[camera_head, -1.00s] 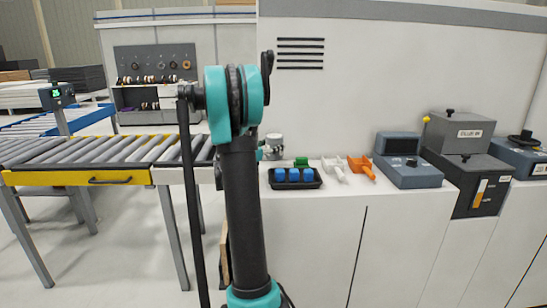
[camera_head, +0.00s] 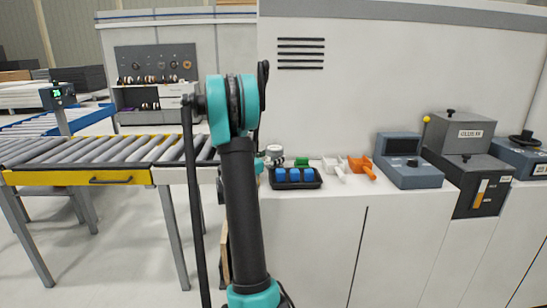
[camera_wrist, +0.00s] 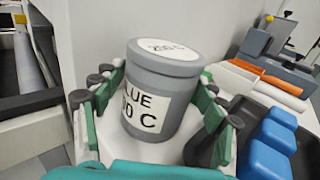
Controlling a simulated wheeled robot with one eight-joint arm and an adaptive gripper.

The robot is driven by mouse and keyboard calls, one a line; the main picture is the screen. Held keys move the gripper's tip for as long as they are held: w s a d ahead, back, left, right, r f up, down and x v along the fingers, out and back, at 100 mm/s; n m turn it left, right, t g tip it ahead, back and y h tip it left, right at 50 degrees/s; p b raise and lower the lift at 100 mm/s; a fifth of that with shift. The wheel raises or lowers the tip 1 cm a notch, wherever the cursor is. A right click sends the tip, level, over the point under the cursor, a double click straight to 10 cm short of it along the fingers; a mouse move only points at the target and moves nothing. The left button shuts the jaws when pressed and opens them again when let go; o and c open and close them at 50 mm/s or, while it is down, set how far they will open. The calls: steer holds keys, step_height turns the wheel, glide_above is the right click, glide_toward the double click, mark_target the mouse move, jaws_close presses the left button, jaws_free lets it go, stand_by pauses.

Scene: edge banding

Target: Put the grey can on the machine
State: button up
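The grey can (camera_wrist: 162,95) stands upright between the fingers of my gripper (camera_wrist: 160,90) in the wrist view. In the head view the can (camera_head: 274,153) is at the left end of the white machine's ledge (camera_head: 330,205), behind the black tray and partly behind my arm. It is at or very near the ledge surface; its base is hard to see.
A black tray (camera_head: 317,182) with blue blocks (camera_head: 294,175) stands just in front of the can. A green piece (camera_head: 301,161), a white holder (camera_head: 334,167) and an orange holder (camera_head: 361,166) lie to its right. A roller conveyor (camera_head: 110,150) is at left.

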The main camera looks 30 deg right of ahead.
steer(key=shift+o, duration=0.7)
steer(key=shift+r, duration=0.1)
steer(key=shift+a, duration=0.4)
steer(key=v, duration=1.1)
steer(key=shift+s, duration=0.2)
steer(key=shift+a, duration=0.1)
